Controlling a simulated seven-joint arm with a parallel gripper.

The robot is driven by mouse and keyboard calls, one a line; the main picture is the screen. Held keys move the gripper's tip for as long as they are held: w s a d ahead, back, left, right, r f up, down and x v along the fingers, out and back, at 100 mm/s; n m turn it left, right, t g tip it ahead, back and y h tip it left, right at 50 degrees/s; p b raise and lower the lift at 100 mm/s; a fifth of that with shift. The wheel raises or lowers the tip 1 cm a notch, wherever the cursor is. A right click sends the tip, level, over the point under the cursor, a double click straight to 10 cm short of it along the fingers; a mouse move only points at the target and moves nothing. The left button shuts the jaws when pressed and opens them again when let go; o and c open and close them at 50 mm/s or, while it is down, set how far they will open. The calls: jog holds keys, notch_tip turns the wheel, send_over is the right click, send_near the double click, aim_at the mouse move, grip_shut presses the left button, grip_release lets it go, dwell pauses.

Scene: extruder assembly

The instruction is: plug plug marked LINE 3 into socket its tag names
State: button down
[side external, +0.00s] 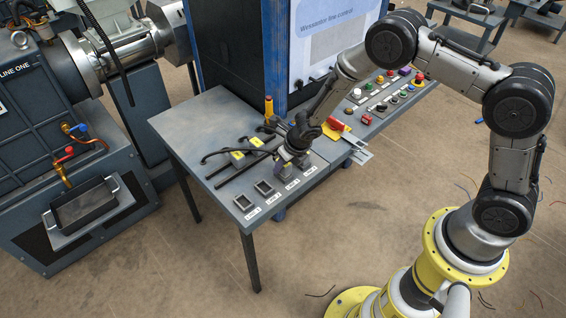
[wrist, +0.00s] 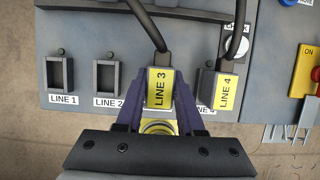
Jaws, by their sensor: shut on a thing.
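The plug marked LINE 3 (wrist: 160,82) has a yellow tag and a dark cable leaving its far end. My gripper (wrist: 157,112) is shut on it, with a purple finger on each side. In the side external view my gripper (side external: 284,168) is low over the socket row. The plug covers the place right of the LINE 2 socket, so the LINE 3 socket and its label are hidden. I cannot tell whether the plug is seated or just above. The LINE 1 socket (wrist: 61,77) and LINE 2 socket (wrist: 106,78) are empty.
A plug marked LINE 4 (wrist: 227,88) with a cable stands close right of the held plug. A red-and-yellow switch (wrist: 306,75) is farther right. Yellow-tagged plugs (side external: 237,155) and black cables lie on the table (side external: 185,125) behind the sockets.

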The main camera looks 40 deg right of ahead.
jog(key=shift+f, duration=0.4)
dwell(1.3)
jog(key=shift+r, duration=0.7)
jog(key=shift+f, duration=0.55)
jog(key=shift+s+f, duration=0.1)
jog(key=shift+f, duration=0.1)
dwell(1.7)
jog(key=shift+c, duration=2.2)
grip_release()
jog(key=shift+d, duration=0.1)
